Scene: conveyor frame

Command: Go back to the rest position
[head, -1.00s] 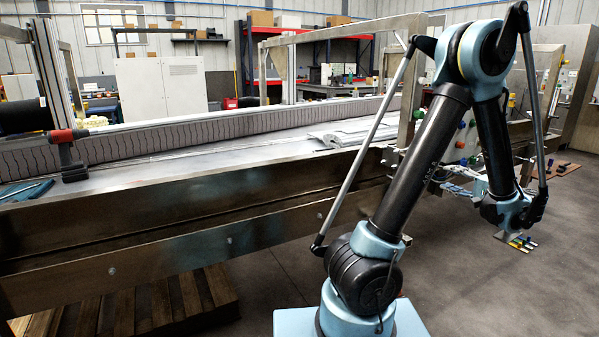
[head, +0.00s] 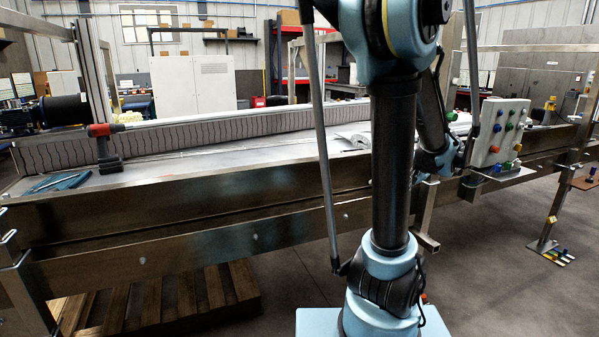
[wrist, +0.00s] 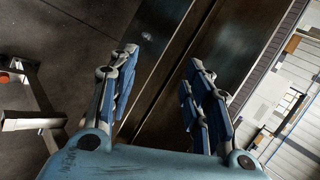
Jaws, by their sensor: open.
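My gripper (wrist: 163,80) shows in the wrist view with its two blue-padded fingers spread apart. Nothing is between them. Beyond the fingers are the steel side of the conveyor frame (wrist: 185,45) and the dark floor. In the head view my arm stands upright right of the middle, in front of the conveyor frame (head: 200,190). My gripper itself is hidden behind the arm there.
A control panel (head: 497,132) with coloured buttons stands at the conveyor's right. A red and black tool (head: 105,146) stands on the conveyor at left. A wooden pallet (head: 165,300) lies below. The floor at lower right is mostly clear, with a steel post (head: 547,235).

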